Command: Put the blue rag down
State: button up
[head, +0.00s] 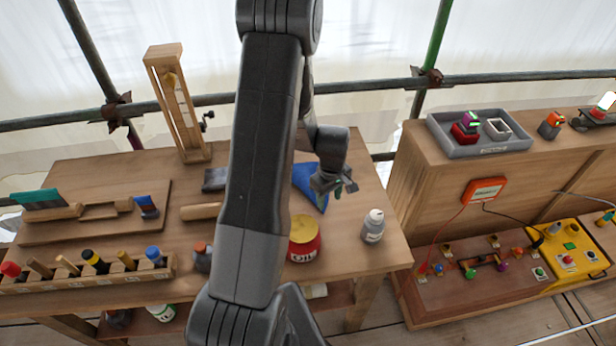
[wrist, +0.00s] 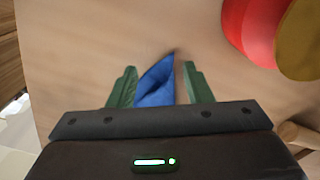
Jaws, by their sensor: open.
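The blue rag (head: 311,184) lies on the wooden workbench (head: 345,255), partly hidden behind my arm in the head view. In the wrist view the rag (wrist: 156,84) shows as a folded blue point between my two green fingers. My gripper (head: 345,189) is over the rag's right side in the head view. I cannot tell the exact height of the fingers above the bench.
A red oil tin (head: 304,243) with a yellow lid stands in front of the rag. A white bottle (head: 373,226) stands at the right. A tool rack (head: 90,277) and a wooden frame (head: 180,105) occupy the left. Bare bench lies between bottle and rag.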

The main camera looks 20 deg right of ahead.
notch_tip(320, 180, up, 7)
jog(key=s, duration=0.3)
jog(key=shift+f, duration=0.2)
jog(key=shift+w+a, duration=0.1)
jog(key=shift+w, duration=0.1)
jog(key=c, duration=0.6)
jog(key=w+a+f, duration=0.1)
jog(key=w, duration=0.5)
jog(key=w+a+f, duration=0.1)
jog(key=w, duration=0.5)
jog(key=w+f, duration=0.1)
jog(key=w, duration=0.4)
jog(key=shift+w+a+f, duration=0.25)
jog(key=shift+w+a, duration=0.15)
grip_shut()
jog(key=shift+w+f, duration=0.25)
jog(key=shift+f, duration=1.15)
notch_tip(320, 180, down, 4)
jog(key=b, duration=0.4)
jog(key=shift+f, duration=0.25)
jog(key=shift+r, duration=0.1)
